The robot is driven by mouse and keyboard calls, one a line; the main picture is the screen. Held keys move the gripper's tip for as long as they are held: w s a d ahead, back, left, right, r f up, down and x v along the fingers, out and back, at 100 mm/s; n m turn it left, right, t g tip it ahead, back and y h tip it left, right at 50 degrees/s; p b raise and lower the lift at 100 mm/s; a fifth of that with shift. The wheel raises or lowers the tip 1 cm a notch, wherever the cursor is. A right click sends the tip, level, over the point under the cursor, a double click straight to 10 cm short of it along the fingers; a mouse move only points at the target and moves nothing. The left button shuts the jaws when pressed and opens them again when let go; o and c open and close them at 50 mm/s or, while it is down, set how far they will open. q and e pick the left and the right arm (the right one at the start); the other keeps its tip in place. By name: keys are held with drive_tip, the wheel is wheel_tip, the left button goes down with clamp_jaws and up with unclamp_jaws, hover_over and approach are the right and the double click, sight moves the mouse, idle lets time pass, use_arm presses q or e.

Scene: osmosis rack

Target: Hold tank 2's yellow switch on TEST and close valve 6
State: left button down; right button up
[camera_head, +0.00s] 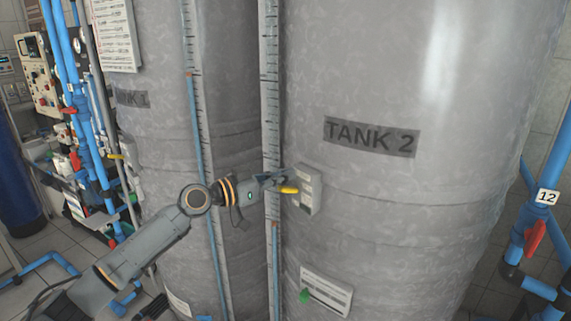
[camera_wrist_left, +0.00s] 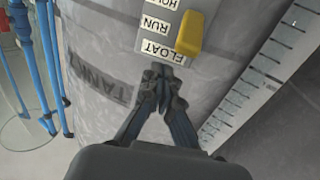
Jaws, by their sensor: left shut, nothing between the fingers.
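Tank 2 (camera_head: 430,190) is a large grey cylinder with a dark TANK 2 label (camera_head: 371,137). A pale switch box (camera_head: 308,190) is on its left side. The yellow switch (camera_head: 288,189) sticks out from it; the same switch (camera_wrist_left: 189,35) shows close up in the left wrist view, beside labels that read FLOAT, RUN and partly HOL. No TEST label shows. My left gripper (camera_wrist_left: 163,82) is shut and empty, its tips just beside the yellow switch at the FLOAT end; I cannot tell whether they touch. I cannot make out a valve marked 6. My right gripper is out of view.
Blue pipes with a red handle (camera_head: 535,238) and a tag 12 (camera_head: 548,197) stand at the right. Tank 1 (camera_head: 160,100) and a ruled sight-tube strip (camera_head: 270,80) are left of tank 2. More pipes and a control panel (camera_head: 38,75) fill the far left.

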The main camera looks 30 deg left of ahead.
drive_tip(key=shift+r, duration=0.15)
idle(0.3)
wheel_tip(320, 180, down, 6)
drive_tip(key=b, duration=0.6)
idle(0.7)
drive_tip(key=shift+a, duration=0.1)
idle(0.4)
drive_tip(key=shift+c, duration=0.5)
